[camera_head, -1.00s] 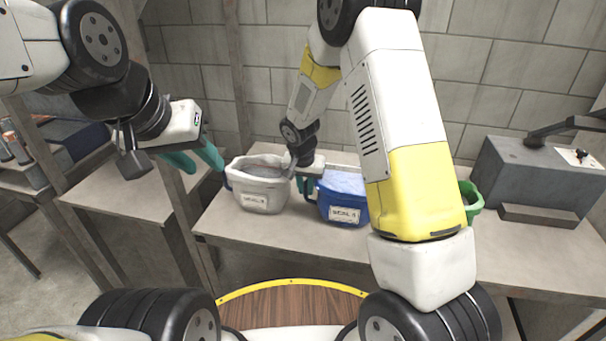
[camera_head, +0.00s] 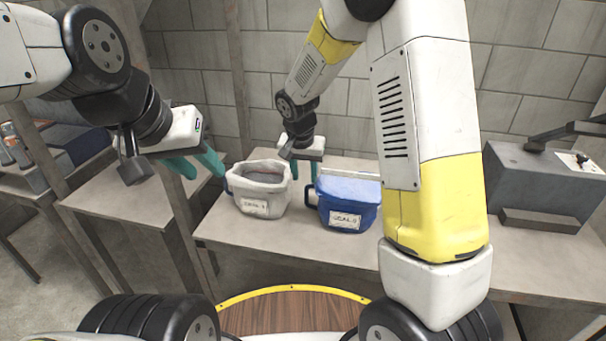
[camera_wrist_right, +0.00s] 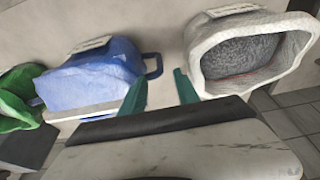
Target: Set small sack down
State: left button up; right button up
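A white sack (camera_head: 262,207), open at the top with grey contents, stands on the table, its label slightly tilted. A blue sack (camera_head: 345,196) with a side handle stands to its right. My right gripper (camera_head: 303,169) is open behind the gap between these sacks; in the right wrist view its teal fingers (camera_wrist_right: 160,92) are apart with nothing between them. The blue sack (camera_wrist_right: 95,75) and white sack (camera_wrist_right: 207,65) lie either side of them. My left gripper (camera_head: 200,166) is open and empty, one fingertip close to the white sack's left side; contact is unclear.
The table (camera_head: 230,232) is bare in front of the sacks. A grey machine (camera_head: 540,185) stands at the right. A green sack (camera_wrist_right: 18,95) shows beyond the blue one in the wrist view; my right arm hides it in the head view.

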jog(key=s+d+r+n+t+y, duration=0.1)
jog(key=s+d+r, duration=0.2)
jog(key=s+r, duration=0.3)
jog(key=s+d+r+y, duration=0.1)
jog(key=s+d+r, duration=0.25)
jog(key=r, duration=0.45)
jog(key=s+d+r+n+t, duration=0.1)
jog(key=s+r, duration=0.1)
jog(key=s, duration=0.6)
jog(key=s+d+r+n+t+y, duration=0.1)
jog(key=s+d+r, duration=0.1)
jog(key=s, duration=0.5)
jog(key=shift+s+r+n, duration=0.4)
jog(key=shift+r, duration=0.45)
jog(key=shift+d, duration=0.1)
